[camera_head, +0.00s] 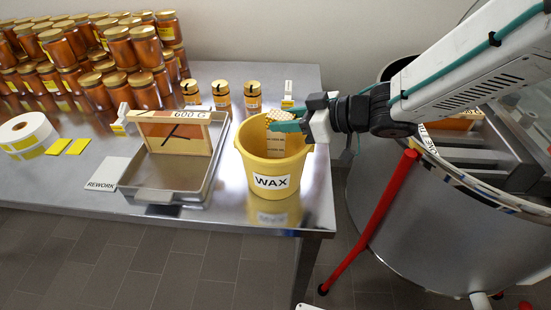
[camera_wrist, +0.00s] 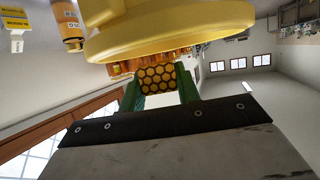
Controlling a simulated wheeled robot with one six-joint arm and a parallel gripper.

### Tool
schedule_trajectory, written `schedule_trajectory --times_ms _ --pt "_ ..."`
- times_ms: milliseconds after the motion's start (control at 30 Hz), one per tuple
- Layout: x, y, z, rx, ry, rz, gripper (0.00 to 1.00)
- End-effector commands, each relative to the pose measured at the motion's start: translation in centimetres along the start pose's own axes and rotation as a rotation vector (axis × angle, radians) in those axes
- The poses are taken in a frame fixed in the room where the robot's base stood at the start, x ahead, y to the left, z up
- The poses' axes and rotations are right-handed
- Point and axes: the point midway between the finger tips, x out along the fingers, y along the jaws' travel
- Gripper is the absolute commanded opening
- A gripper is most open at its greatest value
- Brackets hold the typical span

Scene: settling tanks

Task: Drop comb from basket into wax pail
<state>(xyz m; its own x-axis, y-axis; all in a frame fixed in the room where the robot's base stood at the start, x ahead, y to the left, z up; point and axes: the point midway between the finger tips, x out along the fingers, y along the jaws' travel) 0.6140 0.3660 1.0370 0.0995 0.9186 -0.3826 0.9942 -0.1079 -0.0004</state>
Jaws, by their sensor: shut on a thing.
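The yellow wax pail (camera_head: 274,168), labelled WAX, stands upright near the right end of the metal table. My gripper (camera_head: 284,126) is at the pail's mouth, coming in from the right. Its green fingers are shut on a pale yellow piece of comb (camera_head: 272,128), which is over the pail's opening. In the wrist view the comb (camera_wrist: 158,78) shows honeycomb cells between the two green fingers, close to the pail's rim (camera_wrist: 170,40). The comb's lower part is hard to make out against the pail. I cannot pick out the basket for certain.
A metal tray (camera_head: 150,194) holding a wooden frame (camera_head: 178,134) marked 600 G stands left of the pail. Several honey jars (camera_head: 252,98) stand behind. A large steel tank (camera_head: 440,225) with a red leg (camera_head: 372,215) is right of the table.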

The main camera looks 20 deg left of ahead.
Motion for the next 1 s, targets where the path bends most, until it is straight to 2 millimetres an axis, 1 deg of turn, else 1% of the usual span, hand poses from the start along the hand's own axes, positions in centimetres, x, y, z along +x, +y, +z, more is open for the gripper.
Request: schedule_trajectory --times_ms 33,200,533,567,600,633,900,1000 --pt "0.2 -0.1 0.6 0.002 -0.001 -0.002 0.10" --pt "0.7 -0.1 1.5 0.001 -0.001 -0.001 0.10" --pt "0.7 -0.1 1.7 -0.001 0.000 -0.001 0.10" --pt "0.7 -0.1 1.7 -0.001 0.000 -0.001 0.41" --pt "0.7 -0.1 1.7 -0.001 0.000 -0.001 0.52" --pt "0.7 -0.1 1.7 -0.001 0.000 -0.001 0.58" --pt "0.7 0.0 1.7 -0.001 0.000 -0.001 0.58" --pt "0.0 0.0 1.7 -0.001 0.001 0.001 0.58"
